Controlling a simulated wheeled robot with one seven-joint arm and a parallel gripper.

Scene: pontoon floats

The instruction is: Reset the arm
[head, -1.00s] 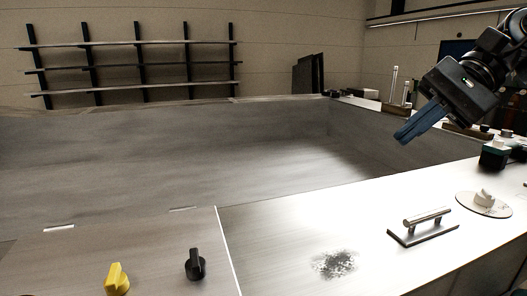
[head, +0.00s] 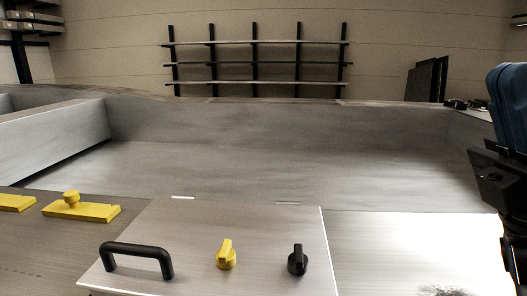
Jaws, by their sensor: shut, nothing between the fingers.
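My gripper (head: 508,78) is at the right edge of the head view, partly cut off by the frame. Its blue fingers point up and are shut with nothing between them. The dark wrist and arm below it run down along the right edge. The gripper appears in front of the right end of the grey metal basin (head: 270,165) and touches nothing that I can see.
A panel (head: 200,225) in front carries a black handle (head: 138,256), a yellow knob (head: 226,254) and a black knob (head: 298,260). A yellow block with a knob (head: 82,210) lies at left. A wall rack (head: 255,62) stands behind. The basin looks empty.

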